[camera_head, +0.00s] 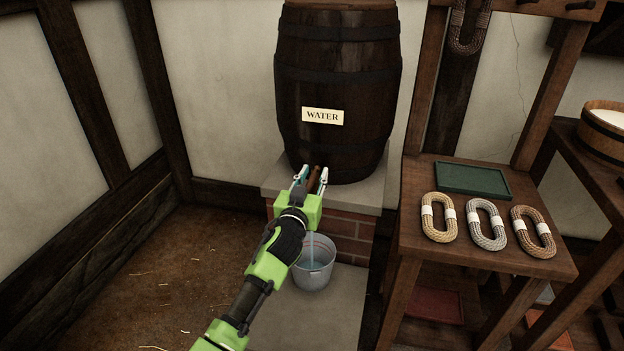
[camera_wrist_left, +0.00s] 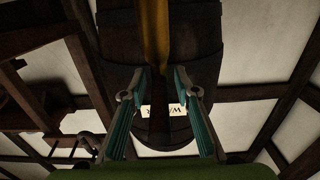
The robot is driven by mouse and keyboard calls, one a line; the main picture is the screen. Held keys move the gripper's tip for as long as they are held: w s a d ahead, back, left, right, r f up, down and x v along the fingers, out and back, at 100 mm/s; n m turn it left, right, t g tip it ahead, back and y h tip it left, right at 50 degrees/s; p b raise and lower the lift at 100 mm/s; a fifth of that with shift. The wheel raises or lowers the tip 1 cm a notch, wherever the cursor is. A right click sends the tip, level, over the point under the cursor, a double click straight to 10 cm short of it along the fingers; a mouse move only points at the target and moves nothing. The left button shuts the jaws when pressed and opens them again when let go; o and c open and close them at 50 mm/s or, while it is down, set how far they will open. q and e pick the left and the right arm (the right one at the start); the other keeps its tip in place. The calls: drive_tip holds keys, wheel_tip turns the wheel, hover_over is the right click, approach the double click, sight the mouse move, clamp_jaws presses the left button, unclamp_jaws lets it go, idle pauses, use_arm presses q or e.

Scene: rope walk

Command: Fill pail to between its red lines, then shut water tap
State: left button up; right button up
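The water barrel (camera_head: 338,75), dark wood with a WATER label, stands on a brick plinth. Its brown wooden tap (camera_head: 315,178) is at the barrel's low front, partly hidden by my left gripper (camera_head: 312,176). The gripper's fingers are apart, one on each side of the tap; I cannot tell whether they touch it. A pale water stream (camera_head: 310,243) falls into the grey pail (camera_head: 316,281) below, which holds some water. Its red lines are too small to make out. My right gripper is out of view.
A wooden stand (camera_head: 408,225) to the right bears a green tray (camera_head: 473,179) and three rope coils (camera_head: 486,224). A wooden tub (camera_head: 602,127) stands farther right. The brown floor (camera_head: 170,280) at left is clear except for straw.

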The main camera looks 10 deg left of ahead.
use_arm(q)
drive_tip(key=s, duration=1.2)
drive_tip(key=shift+a, duration=0.15)
